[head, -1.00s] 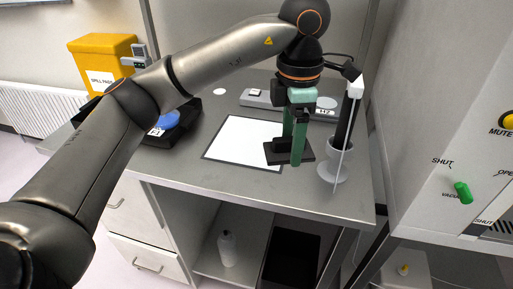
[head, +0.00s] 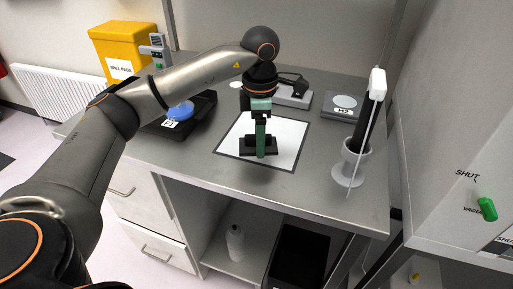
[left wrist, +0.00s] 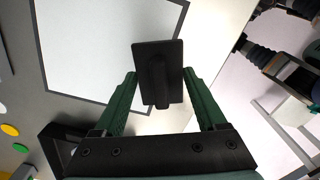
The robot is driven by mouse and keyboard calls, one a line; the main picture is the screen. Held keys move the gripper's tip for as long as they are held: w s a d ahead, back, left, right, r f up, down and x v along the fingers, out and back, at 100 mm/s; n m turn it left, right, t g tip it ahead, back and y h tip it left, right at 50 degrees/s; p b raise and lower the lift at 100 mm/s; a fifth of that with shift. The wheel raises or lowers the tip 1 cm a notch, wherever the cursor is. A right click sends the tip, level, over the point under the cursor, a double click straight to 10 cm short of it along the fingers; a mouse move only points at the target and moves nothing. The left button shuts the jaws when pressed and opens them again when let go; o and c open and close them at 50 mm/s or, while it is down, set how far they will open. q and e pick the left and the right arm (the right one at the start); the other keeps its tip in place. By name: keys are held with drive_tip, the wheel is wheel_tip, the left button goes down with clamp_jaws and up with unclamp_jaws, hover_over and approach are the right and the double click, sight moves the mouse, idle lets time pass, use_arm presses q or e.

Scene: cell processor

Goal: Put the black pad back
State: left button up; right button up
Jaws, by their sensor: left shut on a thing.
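The black pad (head: 245,149) is a flat dark plate with an upright handle. My left gripper (head: 261,142), with green fingers, is shut on it from above. In the head view the pad is over the front left part of a white sheet with a dark border (head: 290,140); I cannot tell whether it touches the sheet. In the left wrist view the pad (left wrist: 160,55) and its handle show between the fingers (left wrist: 163,88), with the bordered sheet (left wrist: 90,50) behind. My right gripper is not in view.
A pale cup-shaped stand (head: 346,173) holding a tall black and white item stands to the right. A grey device (head: 343,112) is behind it. A dark device with a blue disc (head: 181,110) is at the left. The table's front edge is near.

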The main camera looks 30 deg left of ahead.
sight(257, 159)
use_arm(q)
drive_tip(key=shift+a+f, duration=0.35)
drive_tip(key=shift+f, duration=0.1)
drive_tip(key=shift+w+a+f, duration=0.1)
drive_tip(key=shift+f, duration=1.55)
drive_tip(key=shift+f, duration=0.2)
drive_tip(key=o, duration=1.2)
drive_tip(key=shift+o, duration=0.2)
drive_tip(key=shift+r, duration=0.15)
wheel_tip(257, 159, up, 12)
drive_tip(key=shift+r+p, duration=0.1)
drive_tip(key=shift+p, duration=0.25)
